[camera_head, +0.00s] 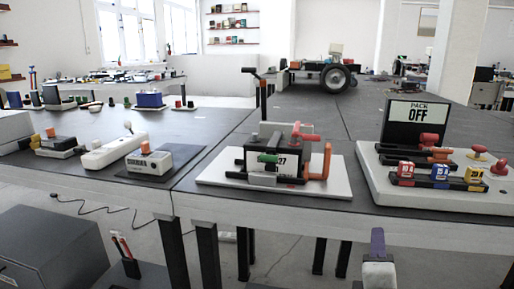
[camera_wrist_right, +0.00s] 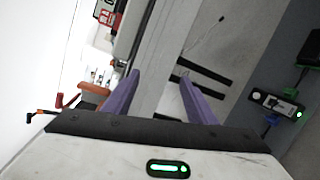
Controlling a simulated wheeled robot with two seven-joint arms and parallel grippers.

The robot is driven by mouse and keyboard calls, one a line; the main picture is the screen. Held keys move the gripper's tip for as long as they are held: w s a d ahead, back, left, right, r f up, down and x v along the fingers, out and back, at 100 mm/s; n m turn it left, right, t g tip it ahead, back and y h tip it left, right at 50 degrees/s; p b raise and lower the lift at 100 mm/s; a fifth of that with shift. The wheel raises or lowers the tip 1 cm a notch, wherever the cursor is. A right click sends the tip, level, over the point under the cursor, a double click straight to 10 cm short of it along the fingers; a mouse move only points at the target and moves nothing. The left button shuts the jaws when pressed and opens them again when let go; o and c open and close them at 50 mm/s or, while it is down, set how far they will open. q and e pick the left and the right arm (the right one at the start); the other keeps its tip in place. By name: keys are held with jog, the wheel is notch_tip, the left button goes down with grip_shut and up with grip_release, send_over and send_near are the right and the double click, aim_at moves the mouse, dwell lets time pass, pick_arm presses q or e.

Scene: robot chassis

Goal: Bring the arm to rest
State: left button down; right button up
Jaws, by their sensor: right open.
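My right gripper (camera_head: 378,240) shows at the bottom right of the head view, in front of and below the table's front edge. A purple finger stands up above the pale arm. In the right wrist view my right gripper (camera_wrist_right: 160,75) has its two purple fingers spread apart with nothing between them. The pale table edge and the floor show beyond the fingers. My left arm and gripper are not in view.
A dark table (camera_head: 192,178) spans the view. A white board (camera_head: 215,180) with a black device stands mid-table. A white panel (camera_head: 374,190) with a PACK OFF box (camera_head: 412,121) is at right. A power strip (camera_head: 114,151) lies left. A grey cabinet (camera_head: 50,250) stands at lower left.

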jog(key=s+d+f+m+g+y, duration=0.15)
jog(key=s+f+m+g, duration=0.3)
jog(key=s+f, duration=0.55)
jog(key=s+a+f+m+g+y, duration=0.25)
jog(key=s+f+m, duration=0.3)
jog(key=s, duration=0.35)
jog(key=s+a+f+m+g+y, duration=0.1)
jog(key=s+f+m+g+y, duration=0.25)
jog(key=s+f, duration=0.45)
jog(key=w+a+f+t+y, duration=0.2)
jog(key=w+a+t+y, duration=0.15)
jog(key=a, duration=0.75)
pick_arm(q)
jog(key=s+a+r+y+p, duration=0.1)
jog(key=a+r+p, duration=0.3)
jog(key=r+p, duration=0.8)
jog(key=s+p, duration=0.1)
jog(key=p, duration=0.8)
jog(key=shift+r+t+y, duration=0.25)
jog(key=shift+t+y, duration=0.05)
pick_arm(e)
jog(key=d+r+h, duration=0.1)
jog(key=d+r, duration=0.3)
jog(key=r, duration=0.9)
jog(key=shift+s+m+t+h, duration=0.3)
jog(key=shift+m+h, duration=0.05)
jog(key=shift+h, duration=0.05)
